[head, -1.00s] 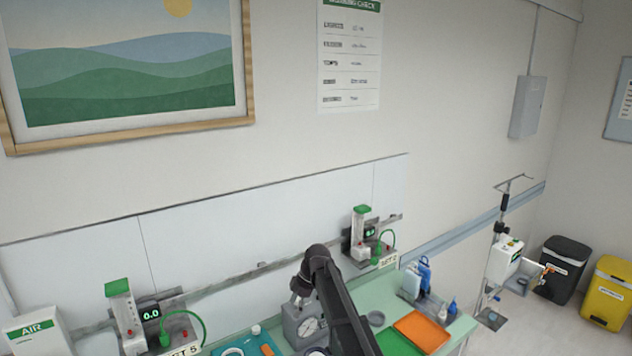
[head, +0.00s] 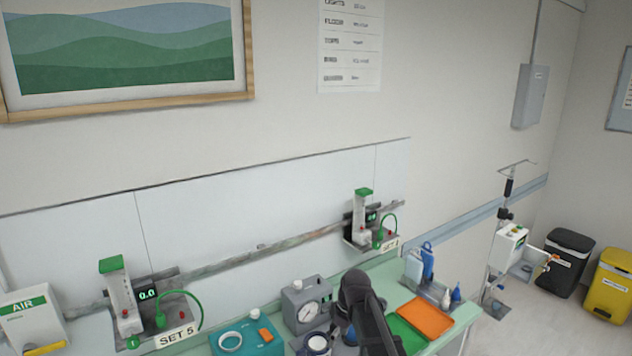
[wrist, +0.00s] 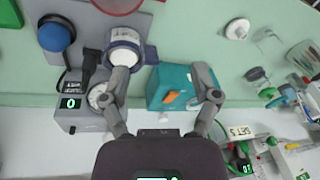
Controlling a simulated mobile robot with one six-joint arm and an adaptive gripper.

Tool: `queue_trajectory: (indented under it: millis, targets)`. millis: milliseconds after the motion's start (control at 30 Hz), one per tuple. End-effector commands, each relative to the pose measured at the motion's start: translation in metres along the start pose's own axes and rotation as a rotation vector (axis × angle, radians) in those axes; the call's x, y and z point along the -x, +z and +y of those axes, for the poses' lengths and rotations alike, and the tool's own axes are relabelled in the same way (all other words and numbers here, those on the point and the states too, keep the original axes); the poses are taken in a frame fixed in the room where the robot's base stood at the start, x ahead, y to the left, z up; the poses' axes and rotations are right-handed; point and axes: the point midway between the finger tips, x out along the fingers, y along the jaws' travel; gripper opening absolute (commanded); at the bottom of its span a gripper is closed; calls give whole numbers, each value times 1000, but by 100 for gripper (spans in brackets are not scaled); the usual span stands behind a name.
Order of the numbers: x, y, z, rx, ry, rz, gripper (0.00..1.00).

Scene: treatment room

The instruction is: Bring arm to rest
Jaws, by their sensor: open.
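My gripper (wrist: 164,84) shows in the wrist view with its two fingers apart and nothing held between them. The teal box (wrist: 182,76) with an orange piece on it lies beyond the fingers; I cannot tell the gap in height. My dark arm (head: 364,312) reaches over the bench at the bottom of the head view. The gripper cannot be made out there.
The green bench (head: 392,271) holds the teal box (head: 262,341), a grey gauge unit (head: 300,292), a white-topped jar (wrist: 124,44) and an orange tray (head: 425,317). Flowmeter units (head: 362,212) hang on the wall rail. Bins (head: 566,262) stand at right.

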Motion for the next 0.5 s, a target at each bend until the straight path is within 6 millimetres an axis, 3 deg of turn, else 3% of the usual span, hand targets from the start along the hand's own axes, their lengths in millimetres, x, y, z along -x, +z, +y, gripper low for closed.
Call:
queue_trajectory:
  millis: [33, 100, 300, 500]
  targets:
    - [-13, 24, -7, -77, 14, -11, 79]
    - [-20, 46, -10, -190, 34, -25, 79]
    - [-41, 109, -24, -508, 99, -56, 79]
    - [-56, 159, -37, -777, 162, -71, 79]
